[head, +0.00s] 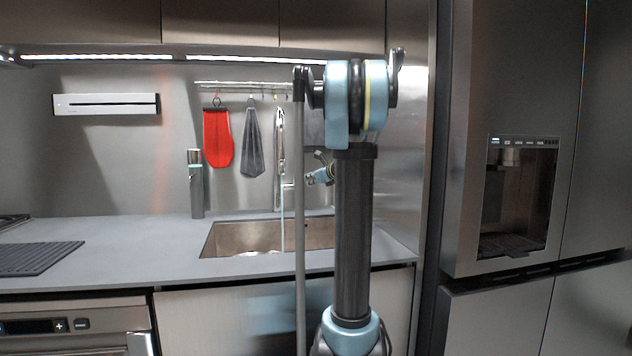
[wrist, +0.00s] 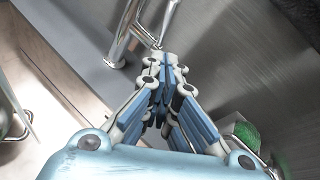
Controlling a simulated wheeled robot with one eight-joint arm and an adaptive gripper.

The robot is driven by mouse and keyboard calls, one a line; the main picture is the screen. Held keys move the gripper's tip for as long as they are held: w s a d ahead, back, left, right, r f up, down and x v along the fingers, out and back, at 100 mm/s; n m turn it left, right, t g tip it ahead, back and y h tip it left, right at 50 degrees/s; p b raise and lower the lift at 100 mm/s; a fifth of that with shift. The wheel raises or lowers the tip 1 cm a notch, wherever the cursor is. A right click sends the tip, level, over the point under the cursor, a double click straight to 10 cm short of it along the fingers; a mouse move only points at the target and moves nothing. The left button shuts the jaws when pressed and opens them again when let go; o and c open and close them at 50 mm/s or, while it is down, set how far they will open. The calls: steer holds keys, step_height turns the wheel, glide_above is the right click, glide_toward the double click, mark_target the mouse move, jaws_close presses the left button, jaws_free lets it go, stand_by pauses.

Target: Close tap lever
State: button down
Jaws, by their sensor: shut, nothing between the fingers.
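The chrome tap (head: 280,150) stands at the back of the sink, and a thin pale stream, apparently water, falls below it. In the wrist view the tap body (wrist: 122,38) is at the top left, with a thin rod that looks like its lever (wrist: 168,20) angled beside it. My gripper (wrist: 164,60) is shut and empty, its fingertips close to the lower end of that rod. I cannot tell whether they touch. In the head view my gripper (head: 322,176) is right of the tap, partly hidden by my arm.
The steel sink (head: 235,238) is set in the grey counter (head: 130,245). A red mitt (head: 217,138) and a grey cloth (head: 252,145) hang from a rail behind. A grey cylinder (head: 196,190) stands left. A green sponge (wrist: 246,134) is right of my gripper. A fridge (head: 520,90) stands right.

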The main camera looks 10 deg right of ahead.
mark_target(294, 177)
steer(key=shift+w+a+r, duration=0.2)
steer(key=shift+w+a, duration=0.25)
steer(key=shift+w, duration=0.15)
steer(key=shift+w+a+r, duration=0.25)
steer(key=shift+w+a, duration=0.2)
steer(key=shift+w, duration=0.2)
steer(key=shift+w+a+r, duration=0.2)
steer(key=shift+w+a, duration=0.25)
steer(key=shift+w, duration=0.15)
steer(key=shift+d, duration=0.15)
